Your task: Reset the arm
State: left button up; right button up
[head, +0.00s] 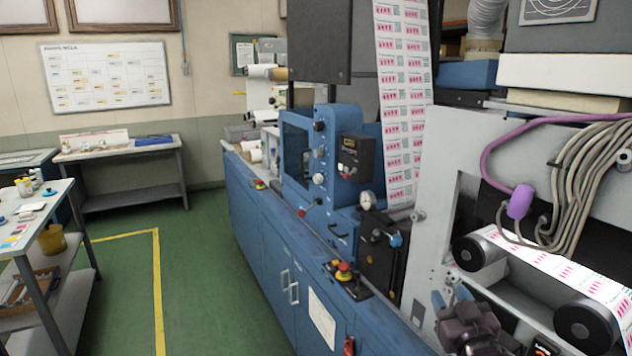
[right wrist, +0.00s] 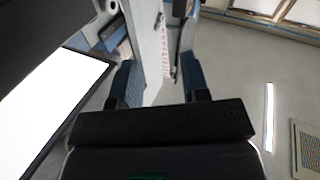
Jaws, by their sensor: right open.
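My right gripper (head: 451,298) is low at the right of the head view, in front of the grey machine panel (head: 455,145). In the right wrist view its two blue-padded fingers (right wrist: 162,84) stand apart with nothing held between them. A pale panel edge shows beyond the gap, at a distance I cannot judge. The blue rewinder machine (head: 262,225) runs along the middle of the head view. Its printed web (head: 402,90) hangs down from above, and another printed stretch (head: 560,268) runs over dark rollers (head: 585,328) at the right. My left gripper is in neither view.
Purple and grey hoses (head: 580,170) hang in front of the panel. A red-topped button (head: 344,268) sits on the blue ledge. A work table (head: 30,235) stands at left. The green floor (head: 120,285) between them is open, with a yellow line.

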jog(key=s+d+f+m+g+h, duration=0.1)
jog(key=s+f+g, duration=0.6)
jog(key=s+f, duration=1.9)
jog(key=shift+s+d+f, duration=0.15)
jog(key=shift+d+f, duration=0.25)
jog(key=shift+d, duration=0.1)
